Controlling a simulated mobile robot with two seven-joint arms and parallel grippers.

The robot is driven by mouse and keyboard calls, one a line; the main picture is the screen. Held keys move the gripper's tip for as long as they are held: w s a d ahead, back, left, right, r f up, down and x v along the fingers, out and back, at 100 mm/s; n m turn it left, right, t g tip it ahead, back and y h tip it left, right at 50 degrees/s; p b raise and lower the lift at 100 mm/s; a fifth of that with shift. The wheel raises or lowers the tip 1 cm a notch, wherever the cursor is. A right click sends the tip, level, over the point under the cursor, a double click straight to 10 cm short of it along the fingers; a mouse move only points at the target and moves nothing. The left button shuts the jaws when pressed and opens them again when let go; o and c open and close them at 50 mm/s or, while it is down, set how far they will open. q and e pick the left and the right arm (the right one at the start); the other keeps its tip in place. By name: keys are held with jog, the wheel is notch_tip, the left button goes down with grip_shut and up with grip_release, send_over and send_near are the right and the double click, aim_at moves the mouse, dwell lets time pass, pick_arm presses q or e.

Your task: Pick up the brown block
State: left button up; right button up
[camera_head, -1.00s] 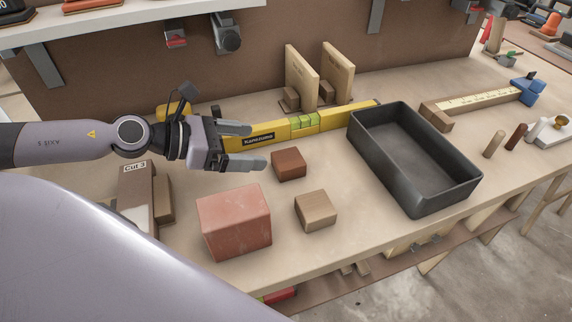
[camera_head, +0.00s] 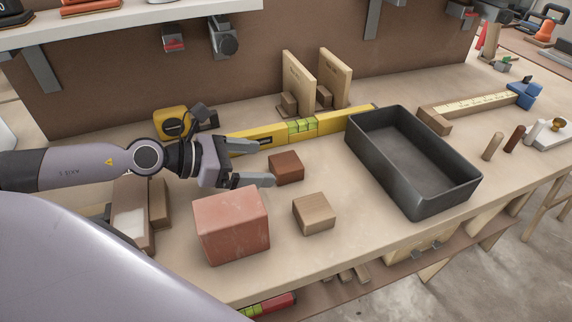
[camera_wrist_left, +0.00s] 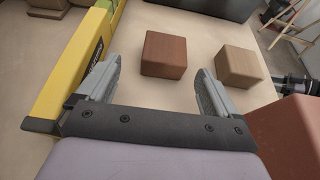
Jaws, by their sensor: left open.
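The brown block (camera_head: 286,168) is a small reddish-brown cube on the workbench, behind the light wooden block. In the left wrist view the brown block (camera_wrist_left: 164,54) lies ahead of the fingertips, between their lines and nearer the right finger. My left gripper (camera_head: 266,164) is open and empty, just left of the brown block and apart from it. It also shows in the left wrist view (camera_wrist_left: 158,72).
A large pink-red block (camera_head: 232,225) stands close in front of my left gripper. A light wooden block (camera_head: 314,213) sits to its right. A yellow level (camera_head: 262,135) lies behind. A black tray (camera_head: 462,192) stands at right. A yellow tape measure (camera_head: 172,123) is behind my arm.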

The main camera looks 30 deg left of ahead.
aim_at(272, 167)
pick_arm(q)
jog(key=shift+w+d+p, duration=0.25)
jog(key=shift+d+p, duration=0.1)
jog(key=shift+p, duration=0.1)
jog(key=x, duration=0.1)
jog(key=p+x, duration=0.1)
jog(key=x, duration=0.1)
jog(key=shift+s+d+f, duration=0.1)
jog(key=shift+d+f, duration=0.15)
jog(key=shift+f, duration=0.1)
jog(key=shift+w+d+f, duration=0.25)
jog(key=shift+w+d, duration=0.05)
jog(key=c, duration=0.9)
jog(key=shift+c, duration=0.8)
